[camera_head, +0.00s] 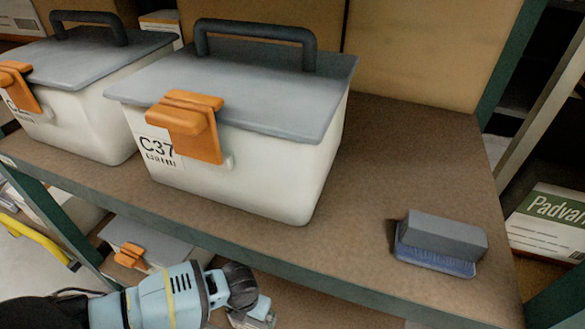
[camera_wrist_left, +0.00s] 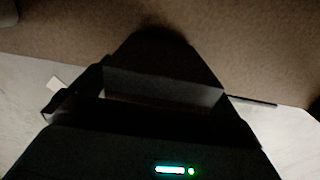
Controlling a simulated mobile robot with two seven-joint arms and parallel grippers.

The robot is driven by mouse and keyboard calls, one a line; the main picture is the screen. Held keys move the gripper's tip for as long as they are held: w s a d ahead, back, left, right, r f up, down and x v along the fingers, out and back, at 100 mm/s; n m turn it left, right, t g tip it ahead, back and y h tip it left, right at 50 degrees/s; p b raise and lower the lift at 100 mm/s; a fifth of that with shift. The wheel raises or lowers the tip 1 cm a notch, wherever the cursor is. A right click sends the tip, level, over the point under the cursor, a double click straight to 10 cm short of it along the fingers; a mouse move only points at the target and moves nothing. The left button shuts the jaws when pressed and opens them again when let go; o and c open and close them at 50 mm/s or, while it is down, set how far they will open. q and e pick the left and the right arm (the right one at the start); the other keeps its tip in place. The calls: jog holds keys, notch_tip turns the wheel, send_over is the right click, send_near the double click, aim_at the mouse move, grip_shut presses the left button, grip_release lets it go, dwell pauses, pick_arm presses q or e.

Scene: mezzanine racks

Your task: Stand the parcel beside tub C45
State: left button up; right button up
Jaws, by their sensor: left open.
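A white tub (camera_head: 240,175) with a grey lid, dark handle and orange latch stands on the brown shelf; its label reads C37. A similar tub (camera_head: 85,115) stands to its left, its label mostly hidden by the latch. No label reading C45 is legible. A white and green box (camera_head: 550,225) marked "Padvan…" is at the right, partly cut off; I cannot tell whether it is the parcel. My left gripper (camera_head: 258,317) is low in front of the shelf's front edge, below tub C37. In the left wrist view it (camera_wrist_left: 145,105) is dark, open and apparently empty.
A grey brush (camera_head: 440,243) with blue bristles lies near the shelf's front right. The shelf board (camera_head: 400,150) is bare between tub C37 and the brush. Below is another tub (camera_head: 155,245) with an orange latch. Large brown boxes (camera_head: 415,55) stand behind. Green rack posts flank the shelf.

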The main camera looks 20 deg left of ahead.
pick_arm(q)
jog(key=r+p, duration=0.1)
jog(key=r, duration=0.1)
jog(key=r+p, duration=0.1)
jog(key=r, duration=0.2)
jog(key=r+p, duration=0.1)
jog(key=r, duration=0.2)
jog(key=shift+w, duration=0.25)
jog(key=shift+r+p, duration=0.25)
jog(key=shift+p, duration=0.05)
pick_arm(e)
jog(key=shift+t, duration=0.3)
jog(key=r, duration=0.1)
jog(key=w+r, duration=0.1)
jog(key=r, duration=0.1)
jog(key=w+r, duration=0.1)
jog(key=shift+w+r, duration=0.15)
jog(key=shift+r, duration=0.05)
